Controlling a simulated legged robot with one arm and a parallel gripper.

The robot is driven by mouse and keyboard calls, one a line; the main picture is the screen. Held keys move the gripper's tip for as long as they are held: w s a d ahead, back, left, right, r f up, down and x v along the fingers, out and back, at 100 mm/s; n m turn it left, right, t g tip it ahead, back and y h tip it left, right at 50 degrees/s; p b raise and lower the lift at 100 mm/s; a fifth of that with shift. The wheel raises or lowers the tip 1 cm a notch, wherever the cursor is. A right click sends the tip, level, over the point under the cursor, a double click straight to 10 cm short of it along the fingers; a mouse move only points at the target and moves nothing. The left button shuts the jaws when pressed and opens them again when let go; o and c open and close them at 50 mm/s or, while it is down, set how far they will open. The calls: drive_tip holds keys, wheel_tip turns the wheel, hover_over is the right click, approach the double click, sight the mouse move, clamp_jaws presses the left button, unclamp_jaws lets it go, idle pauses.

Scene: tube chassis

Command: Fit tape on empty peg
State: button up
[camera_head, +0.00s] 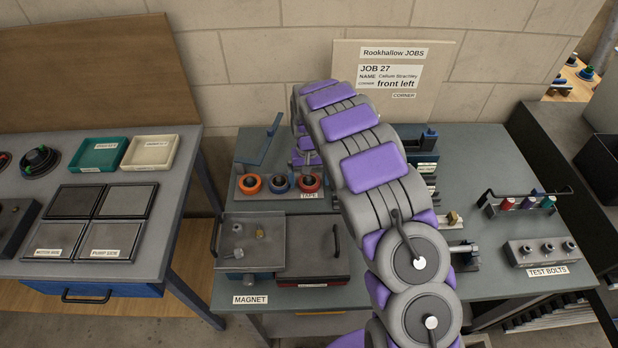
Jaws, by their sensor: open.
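A tape holder stands at the back left of the middle bench, with a TAPE label (309,196) on its front. I cannot make out an empty peg. My arm arches over the bench, and my gripper (308,162) hangs down just behind the red roll. It is small and partly hidden by my arm; it is open, and I see no tape in it. I cannot tell whether it touches anything.
In front are a grey tray (250,245) with small parts and a MAGNET label (250,299). A TEST BOLTS block (541,252) and a rack of coloured tools (527,202) stand right. My arm hides the bench's middle.

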drive_tip(key=shift+r, duration=0.1)
wheel_tip(320, 180, up, 17)
drive_tip(key=w+p, duration=0.2)
drive_tip(key=p, duration=0.1)
drive_tip(key=shift+a, duration=0.15)
idle(0.5)
drive_tip(key=s+d+r+m, duration=0.1)
drive_tip(key=s+d+r, duration=0.4)
drive_tip(key=s, duration=0.5)
drive_tip(key=s+d+r+m, duration=0.1)
drive_tip(key=s+d+r, duration=0.5)
drive_tip(key=s, duration=0.4)
drive_tip(key=s+f, duration=0.2)
drive_tip(key=s, duration=1)
drive_tip(key=s+d+f+n, duration=0.1)
drive_tip(key=s, duration=1.2)
drive_tip(key=shift+s+d+f, duration=0.15)
drive_tip(key=shift+f, duration=0.2)
